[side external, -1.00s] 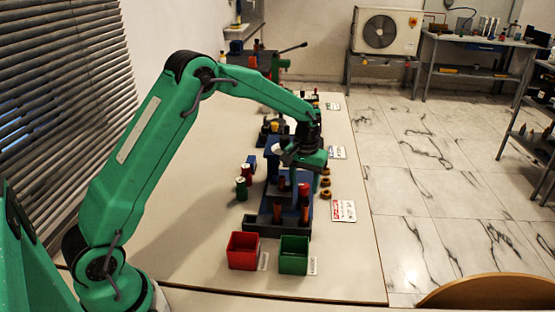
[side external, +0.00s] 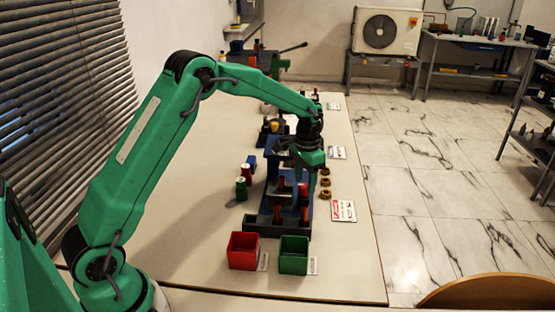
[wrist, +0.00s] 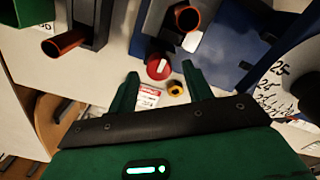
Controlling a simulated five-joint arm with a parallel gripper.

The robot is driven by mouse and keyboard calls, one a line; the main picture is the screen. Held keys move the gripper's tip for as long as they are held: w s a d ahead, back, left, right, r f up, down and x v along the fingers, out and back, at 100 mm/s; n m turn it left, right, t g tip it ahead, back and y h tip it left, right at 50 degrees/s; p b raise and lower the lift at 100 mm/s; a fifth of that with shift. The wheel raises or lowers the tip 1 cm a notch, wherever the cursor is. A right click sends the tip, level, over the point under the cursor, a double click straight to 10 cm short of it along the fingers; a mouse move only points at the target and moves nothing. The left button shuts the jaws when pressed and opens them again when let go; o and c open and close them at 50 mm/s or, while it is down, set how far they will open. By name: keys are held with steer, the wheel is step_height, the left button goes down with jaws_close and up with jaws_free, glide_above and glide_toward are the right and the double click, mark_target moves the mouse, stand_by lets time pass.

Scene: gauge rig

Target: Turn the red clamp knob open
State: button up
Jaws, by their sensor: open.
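In the wrist view the red clamp knob (wrist: 158,67) is a round red cap with a white mark across it. It shows between the tips of my open gripper (wrist: 160,70), with one finger on each side. I cannot tell whether the fingers touch it or how high they are above it. In the side view my gripper (side external: 312,180) points down over the right side of the blue gauge rig (side external: 270,196). The knob is hard to make out there, near or behind the fingers.
Orange-red tubes (side external: 305,212) stand on the rig. Brass rings (side external: 325,183) lie to its right. A red bin (side external: 243,250) and a green bin (side external: 293,255) stand in front. Small cans (side external: 241,188) are at the left. The table's left part is clear.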

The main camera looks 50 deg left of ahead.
mark_target(303, 186)
steer(key=r, duration=0.7)
steer(key=shift+s+r, duration=0.2)
steer(key=s+d+r+t, duration=0.2)
steer(key=s+r, duration=0.4)
steer(key=s, duration=0.5)
steer(key=s+d+r+t, duration=0.1)
steer(key=s+r+t, duration=0.1)
steer(key=s+r, duration=0.4)
steer(key=s, duration=0.5)
steer(key=shift+d, duration=0.4)
stand_by(0.3)
steer(key=s+f+n+t, duration=0.1)
steer(key=s+f+n, duration=0.1)
steer(key=s, duration=0.6)
steer(key=shift+s+d+f+t, duration=0.3)
steer(key=shift+s+d, duration=0.1)
